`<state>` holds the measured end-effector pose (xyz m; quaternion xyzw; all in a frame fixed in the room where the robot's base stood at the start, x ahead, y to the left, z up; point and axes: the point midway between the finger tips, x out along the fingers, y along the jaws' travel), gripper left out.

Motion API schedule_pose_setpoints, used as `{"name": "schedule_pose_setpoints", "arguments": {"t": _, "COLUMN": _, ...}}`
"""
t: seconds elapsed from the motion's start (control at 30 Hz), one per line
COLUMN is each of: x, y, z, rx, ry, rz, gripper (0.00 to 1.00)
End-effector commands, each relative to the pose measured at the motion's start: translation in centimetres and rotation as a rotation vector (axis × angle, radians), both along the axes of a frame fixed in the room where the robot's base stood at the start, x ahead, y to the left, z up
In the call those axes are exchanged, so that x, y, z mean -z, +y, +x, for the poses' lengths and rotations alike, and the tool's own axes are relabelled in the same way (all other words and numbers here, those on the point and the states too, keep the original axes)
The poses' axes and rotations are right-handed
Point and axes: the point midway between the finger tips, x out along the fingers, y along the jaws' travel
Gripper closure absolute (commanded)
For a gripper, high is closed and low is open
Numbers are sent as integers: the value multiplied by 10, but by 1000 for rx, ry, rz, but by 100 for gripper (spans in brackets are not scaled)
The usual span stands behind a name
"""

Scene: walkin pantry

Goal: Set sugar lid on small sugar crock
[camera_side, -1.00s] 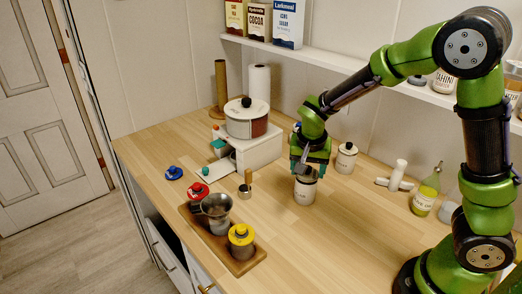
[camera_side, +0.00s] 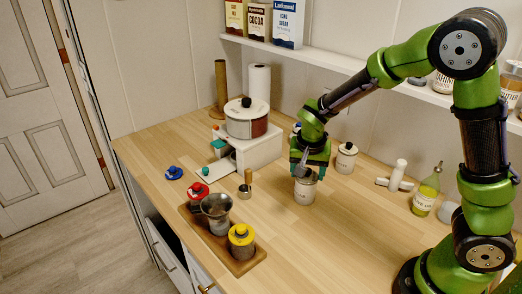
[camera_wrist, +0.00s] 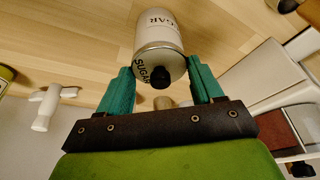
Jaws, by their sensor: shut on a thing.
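The small sugar crock (camera_side: 305,192) is a pale can with dark lettering, upright on the counter below my gripper (camera_side: 308,170). Its label side also shows in the wrist view (camera_wrist: 158,27). The sugar lid (camera_wrist: 165,63) is a grey disc with SUGAR lettering and a black knob (camera_wrist: 161,77).
A similar lidded canister (camera_side: 346,158) stands close behind on the right. A white box (camera_side: 260,152) with a large pot (camera_side: 246,120) is to the left. A wooden tray (camera_side: 245,266) with small jars is front left. An oil bottle (camera_side: 425,195) stands right. The front counter is clear.

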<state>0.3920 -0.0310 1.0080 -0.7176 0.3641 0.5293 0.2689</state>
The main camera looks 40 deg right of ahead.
Motion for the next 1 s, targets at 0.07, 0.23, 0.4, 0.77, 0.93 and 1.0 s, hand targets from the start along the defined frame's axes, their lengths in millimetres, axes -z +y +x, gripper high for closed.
{"name": "schedule_pose_setpoints", "arguments": {"t": 0.07, "x": 1, "y": 0, "z": 0, "rx": 0, "ry": 1, "rz": -1, "gripper": 63}}
{"name": "schedule_pose_setpoints", "arguments": {"t": 0.23, "x": 2, "y": 0, "z": 0, "rx": 0, "ry": 0, "rz": 0, "gripper": 16}}
{"name": "schedule_pose_setpoints", "arguments": {"t": 0.4, "x": 2, "y": 0, "z": 0, "rx": 0, "ry": 0, "rz": 0, "gripper": 4}}
{"name": "schedule_pose_setpoints", "arguments": {"t": 0.77, "x": 1, "y": 0, "z": 0, "rx": 0, "ry": -1, "rz": 1, "gripper": 0}}
{"name": "schedule_pose_setpoints", "arguments": {"t": 0.93, "x": -6, "y": 0, "z": 1, "rx": -1, "ry": -4, "rz": 1, "gripper": 0}}
{"name": "schedule_pose_setpoints", "arguments": {"t": 1.0, "x": -10, "y": 0, "z": 1, "rx": -1, "ry": -3, "rz": 1, "gripper": 0}}
